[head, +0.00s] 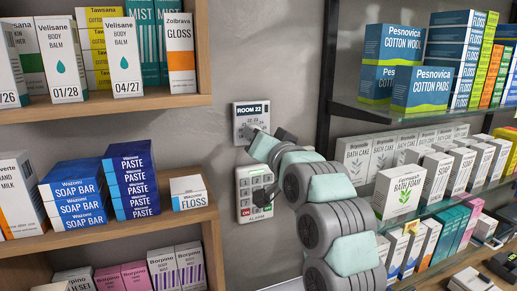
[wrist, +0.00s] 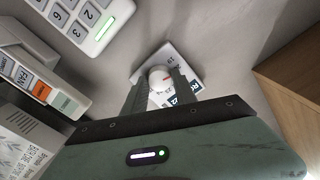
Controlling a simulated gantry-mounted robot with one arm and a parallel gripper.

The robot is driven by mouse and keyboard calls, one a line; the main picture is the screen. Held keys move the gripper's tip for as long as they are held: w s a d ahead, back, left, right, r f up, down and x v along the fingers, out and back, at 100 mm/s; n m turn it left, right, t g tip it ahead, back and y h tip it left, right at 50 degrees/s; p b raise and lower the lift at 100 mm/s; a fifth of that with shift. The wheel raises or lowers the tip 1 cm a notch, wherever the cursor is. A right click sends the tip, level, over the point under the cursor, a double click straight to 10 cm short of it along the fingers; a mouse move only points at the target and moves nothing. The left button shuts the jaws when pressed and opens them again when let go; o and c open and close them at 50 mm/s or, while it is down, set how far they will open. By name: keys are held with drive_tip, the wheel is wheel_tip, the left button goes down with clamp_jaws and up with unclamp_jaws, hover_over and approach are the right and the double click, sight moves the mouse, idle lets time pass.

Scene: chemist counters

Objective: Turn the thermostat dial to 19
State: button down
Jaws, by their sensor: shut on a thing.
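The thermostat (head: 251,109) is a pale plate on the grey wall, and its dark display reads ROOM 22. In the wrist view the plate (wrist: 182,56) appears turned, with the display partly hidden behind my finger. Its dial (wrist: 159,75) is a round white knob with a small red mark. My gripper (wrist: 159,84) has one finger on each side of the dial and is shut on it. In the head view my gripper (head: 253,140) reaches the lower part of the thermostat and hides the dial. The dial's setting is too small to read.
Wooden shelves (head: 115,104) with boxes stand at left. Glass shelves (head: 368,116) with boxes stand at right, close to my arm.

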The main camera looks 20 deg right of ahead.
drive_tip(key=n+b, duration=0.3)
drive_tip(key=n, duration=0.2)
drive_tip(key=shift+n, duration=0.3)
drive_tip(key=shift+b, duration=0.3)
drive_tip(key=c, duration=1)
unclamp_jaws()
drive_tip(key=shift+s, duration=0.1)
drive_tip(key=s, duration=1)
drive_tip(key=shift+s, duration=0.3)
drive_tip(key=shift+a, duration=0.1)
